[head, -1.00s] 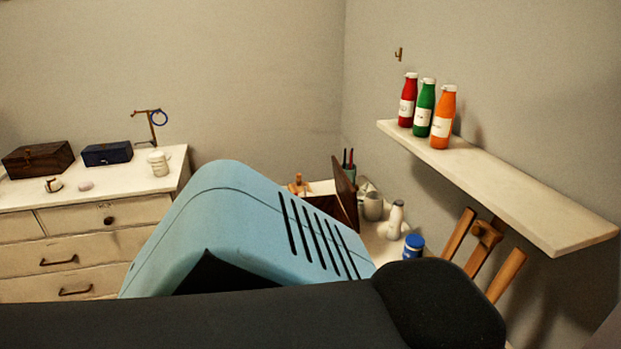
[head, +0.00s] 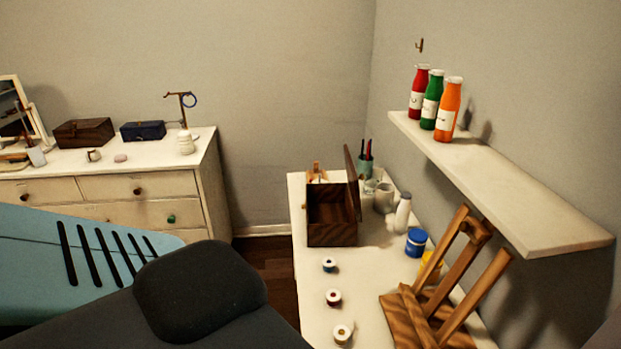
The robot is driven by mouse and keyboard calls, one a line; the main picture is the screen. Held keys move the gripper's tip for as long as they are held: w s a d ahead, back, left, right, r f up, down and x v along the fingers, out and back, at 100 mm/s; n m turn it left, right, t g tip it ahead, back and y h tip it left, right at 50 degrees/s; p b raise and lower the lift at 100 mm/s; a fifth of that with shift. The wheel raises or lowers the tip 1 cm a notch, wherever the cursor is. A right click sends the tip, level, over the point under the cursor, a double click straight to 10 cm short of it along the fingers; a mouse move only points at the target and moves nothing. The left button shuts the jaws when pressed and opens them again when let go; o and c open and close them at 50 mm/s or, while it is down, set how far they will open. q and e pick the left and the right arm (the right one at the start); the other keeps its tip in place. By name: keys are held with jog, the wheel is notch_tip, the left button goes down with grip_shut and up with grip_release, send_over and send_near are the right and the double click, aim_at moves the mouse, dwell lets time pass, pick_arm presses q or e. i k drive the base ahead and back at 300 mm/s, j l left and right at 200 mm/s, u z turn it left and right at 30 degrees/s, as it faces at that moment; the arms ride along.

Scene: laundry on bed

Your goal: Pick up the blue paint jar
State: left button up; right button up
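The blue paint jar (head: 416,243) stands upright on the white table (head: 366,290), near its right side under the wall shelf. It has a blue lid and a pale band around it. A yellow jar (head: 432,261) stands just in front of it, partly hidden by the wooden easel. Neither of my grippers shows in the head view.
An open wooden box (head: 331,215), a white bottle (head: 402,213), a grey mug (head: 384,197) and small spools (head: 333,297) share the table. A wooden easel (head: 440,290) stands at front right. The shelf (head: 500,183) with three bottles overhangs the table's right side.

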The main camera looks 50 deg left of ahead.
aim_at(414, 251)
jog(key=i+l+u, duration=0.1)
jog(key=u, duration=0.25)
jog(key=l+u, duration=0.4)
jog(key=i+l+u, duration=0.1)
jog(key=u, duration=0.25)
jog(key=l+u, duration=0.65)
